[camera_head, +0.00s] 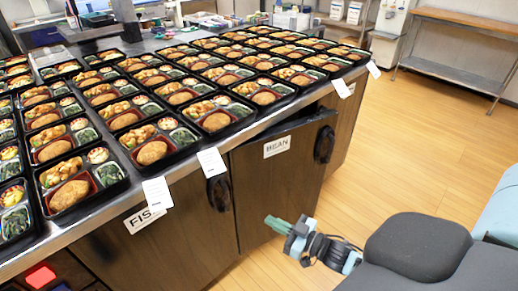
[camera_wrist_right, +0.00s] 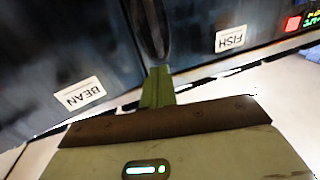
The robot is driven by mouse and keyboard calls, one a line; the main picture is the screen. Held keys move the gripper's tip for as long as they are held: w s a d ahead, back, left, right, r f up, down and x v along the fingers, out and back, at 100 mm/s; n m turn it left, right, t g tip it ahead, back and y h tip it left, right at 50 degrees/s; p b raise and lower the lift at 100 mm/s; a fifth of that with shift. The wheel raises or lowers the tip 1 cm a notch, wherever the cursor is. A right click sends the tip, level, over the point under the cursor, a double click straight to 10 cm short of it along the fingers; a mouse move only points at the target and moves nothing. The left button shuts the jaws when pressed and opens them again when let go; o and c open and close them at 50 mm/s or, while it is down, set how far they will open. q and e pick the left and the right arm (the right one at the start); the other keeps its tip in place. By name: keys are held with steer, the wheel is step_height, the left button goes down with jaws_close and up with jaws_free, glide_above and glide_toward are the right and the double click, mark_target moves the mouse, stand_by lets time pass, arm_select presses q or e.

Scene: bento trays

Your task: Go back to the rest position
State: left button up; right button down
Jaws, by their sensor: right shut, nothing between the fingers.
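My right gripper (camera_head: 279,225) is in the lower middle of the head view, in front of the cabinet doors and below the counter edge. Its green fingers are together and hold nothing. The right wrist view also shows the closed fingers (camera_wrist_right: 158,88) pointing at the dark cabinet front. My left gripper is not in view.
A counter (camera_head: 105,221) carries many bento trays (camera_head: 155,150) in rows. Below it are the door labelled FISH (camera_head: 145,218) and the door labelled BEAN (camera_head: 277,147), which appears slightly ajar. Wooden floor (camera_head: 420,150) is free to the right. A side table (camera_head: 455,72) stands behind.

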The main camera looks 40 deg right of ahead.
steer(key=s+a+f+m+g+h, duration=0.1)
steer(key=s+a+f+g, duration=0.25)
steer(key=s, duration=0.85)
steer(key=s+a+f+m+g+h, duration=0.1)
steer(key=s+a+f+g+h, duration=0.25)
steer(key=s, duration=0.85)
steer(key=s+a+f+g, duration=0.35)
steer(key=s+a, duration=0.25)
steer(key=s, duration=0.6)
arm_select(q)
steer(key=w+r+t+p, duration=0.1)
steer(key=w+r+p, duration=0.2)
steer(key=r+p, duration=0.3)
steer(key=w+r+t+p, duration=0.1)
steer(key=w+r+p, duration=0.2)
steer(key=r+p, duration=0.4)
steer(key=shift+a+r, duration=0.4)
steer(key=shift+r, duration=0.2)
arm_select(e)
steer(key=w+r+t, duration=0.1)
steer(key=w+r, duration=0.2)
steer(key=r, duration=0.4)
steer(key=w+r+t, duration=0.1)
steer(key=w+r, duration=0.2)
steer(key=r, duration=0.3)
steer(key=shift+w+d+r, duration=0.25)
steer(key=shift+d+r, duration=0.1)
steer(key=shift+d, duration=0.05)
